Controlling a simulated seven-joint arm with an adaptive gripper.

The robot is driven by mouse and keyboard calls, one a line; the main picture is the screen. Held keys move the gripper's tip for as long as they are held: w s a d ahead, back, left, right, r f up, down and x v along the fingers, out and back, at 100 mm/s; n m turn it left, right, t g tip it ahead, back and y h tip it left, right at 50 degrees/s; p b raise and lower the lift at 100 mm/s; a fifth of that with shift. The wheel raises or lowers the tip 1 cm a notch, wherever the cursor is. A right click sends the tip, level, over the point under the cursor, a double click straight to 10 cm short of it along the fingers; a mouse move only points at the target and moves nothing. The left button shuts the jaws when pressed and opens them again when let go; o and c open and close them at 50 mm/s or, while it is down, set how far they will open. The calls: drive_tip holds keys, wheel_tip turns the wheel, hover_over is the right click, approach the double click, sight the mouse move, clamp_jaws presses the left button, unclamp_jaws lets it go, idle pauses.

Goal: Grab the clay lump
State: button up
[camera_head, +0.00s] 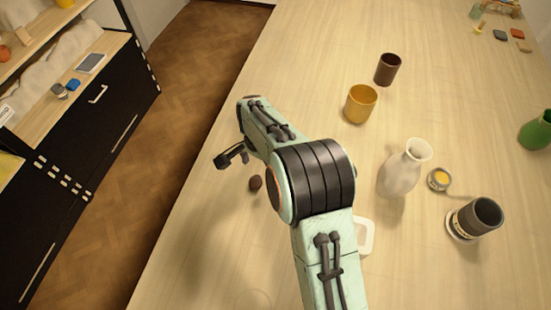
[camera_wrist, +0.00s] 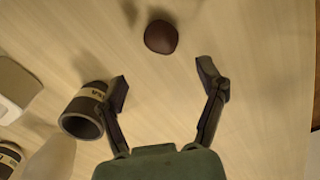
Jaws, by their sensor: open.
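The clay lump (camera_head: 255,183) is a small dark brown rounded piece lying on the wooden table, just beside my arm in the head view. It also shows in the wrist view (camera_wrist: 161,36), at the top centre. My gripper (camera_wrist: 168,82) is open and empty, its two fingers spread. The lump lies beyond the fingertips, roughly in line with the gap between them, and is not touched. In the head view my gripper (camera_head: 230,157) is partly hidden by my arm, up and left of the lump.
A dark labelled cup (camera_wrist: 84,114) is close to the left finger in the wrist view. A yellow cup (camera_head: 361,105), a brown cup (camera_head: 387,70), a pale vase (camera_head: 400,170) and a small jar (camera_head: 438,180) stand right of my arm. The table's left edge is near.

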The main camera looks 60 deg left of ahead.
sight(256, 179)
drive_tip(key=shift+s+a+f, duration=0.1)
drive_tip(key=shift+s+f, duration=0.15)
drive_tip(key=shift+s, duration=0.2)
wheel_tip(256, 179, down, 6)
drive_tip(key=shift+f, duration=0.1)
drive_tip(key=c, duration=1.2)
